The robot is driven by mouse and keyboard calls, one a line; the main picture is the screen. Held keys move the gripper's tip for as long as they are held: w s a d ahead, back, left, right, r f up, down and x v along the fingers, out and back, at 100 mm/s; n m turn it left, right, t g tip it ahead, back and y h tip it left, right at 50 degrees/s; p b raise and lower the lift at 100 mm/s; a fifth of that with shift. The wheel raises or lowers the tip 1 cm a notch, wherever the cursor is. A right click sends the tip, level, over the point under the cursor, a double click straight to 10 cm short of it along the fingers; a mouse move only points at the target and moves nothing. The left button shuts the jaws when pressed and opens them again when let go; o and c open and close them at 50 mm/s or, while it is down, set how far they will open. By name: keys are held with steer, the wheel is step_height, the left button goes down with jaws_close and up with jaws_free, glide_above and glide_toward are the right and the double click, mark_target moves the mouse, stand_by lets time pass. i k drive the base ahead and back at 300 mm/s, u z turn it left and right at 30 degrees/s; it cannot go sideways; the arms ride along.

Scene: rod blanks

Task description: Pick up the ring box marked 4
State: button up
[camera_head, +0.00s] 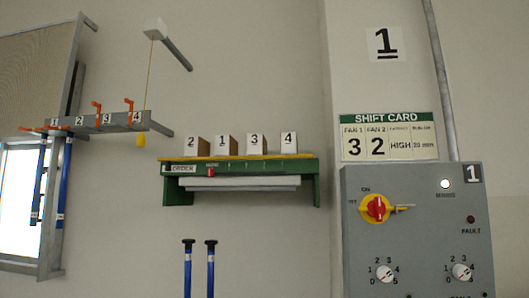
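The ring box marked 4 (288,142) is the rightmost of the boxes in a row on a green shelf (312,167) with a yellow top edge. It stands upright, and its white face with a black 4 is toward me. To its left stand the boxes marked 3 (256,143), 1 (222,143) and 2 (191,145), apart from one another. The shelf carries a label that seems to read ORDER and a small red piece. My gripper is not in view.
A grey control panel (420,235) with a red and yellow switch stands at right, under a shift card (389,137). A numbered rack (95,122) with orange hooks is at left. Two blue rods (199,270) stand below the shelf. A yellow pull (140,141) hangs from a cord.

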mark_target(289, 140)
steer(key=i, duration=0.85)
steer(key=z, duration=0.05)
